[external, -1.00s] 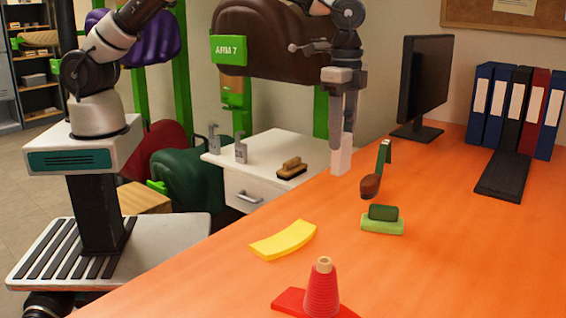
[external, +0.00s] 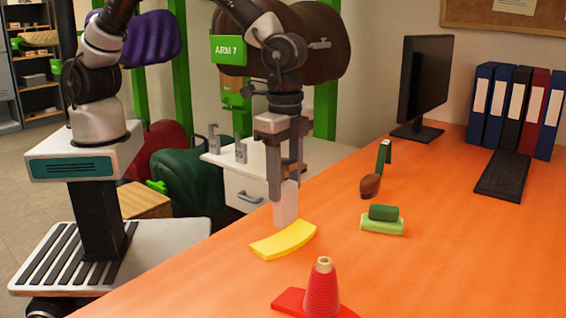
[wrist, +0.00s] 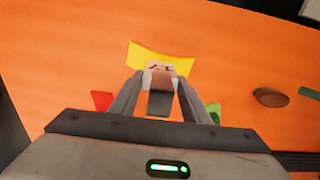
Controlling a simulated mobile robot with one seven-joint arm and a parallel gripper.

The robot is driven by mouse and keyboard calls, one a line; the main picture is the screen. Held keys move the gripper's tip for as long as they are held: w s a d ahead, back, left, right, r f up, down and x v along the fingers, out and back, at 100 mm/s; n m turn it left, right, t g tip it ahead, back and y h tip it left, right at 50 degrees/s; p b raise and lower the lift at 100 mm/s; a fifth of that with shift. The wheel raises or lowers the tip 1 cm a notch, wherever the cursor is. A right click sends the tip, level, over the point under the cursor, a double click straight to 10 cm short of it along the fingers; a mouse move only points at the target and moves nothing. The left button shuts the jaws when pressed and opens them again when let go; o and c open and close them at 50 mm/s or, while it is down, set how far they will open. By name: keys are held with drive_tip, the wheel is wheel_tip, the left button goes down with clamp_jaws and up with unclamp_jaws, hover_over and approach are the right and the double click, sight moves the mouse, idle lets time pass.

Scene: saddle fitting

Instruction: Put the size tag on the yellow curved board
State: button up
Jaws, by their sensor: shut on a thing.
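My gripper (external: 285,182) points down and is shut on a small white upright block, which I take to be the size tag (external: 285,207). The yellow curved board (external: 283,241) lies flat on the orange table. In the external view the tag's lower end is just above or at the board's far edge; I cannot tell if they touch. In the wrist view the tag (wrist: 160,70) sits between my fingers (wrist: 161,88), in front of the yellow board (wrist: 143,54), and hides part of it.
A red thread cone (external: 322,288) stands on a red base at the table's front. A green block on a lighter green one (external: 382,226), a brown-ended tool (external: 371,186), a keyboard (external: 503,178) and a monitor (external: 425,85) are to the right. The table (external: 450,260) front right is clear.

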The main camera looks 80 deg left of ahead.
sight(285, 184)
drive_tip(key=shift+f, duration=1.55)
drive_tip(key=shift+f, duration=0.1)
drive_tip(key=shift+f+b, duration=0.15)
drive_tip(key=shift+b, duration=0.15)
drive_tip(key=o, duration=1.4)
wheel_tip(285, 184, up, 12)
drive_tip(key=shift+r+p, duration=0.25)
drive_tip(key=shift+p, duration=0.7)
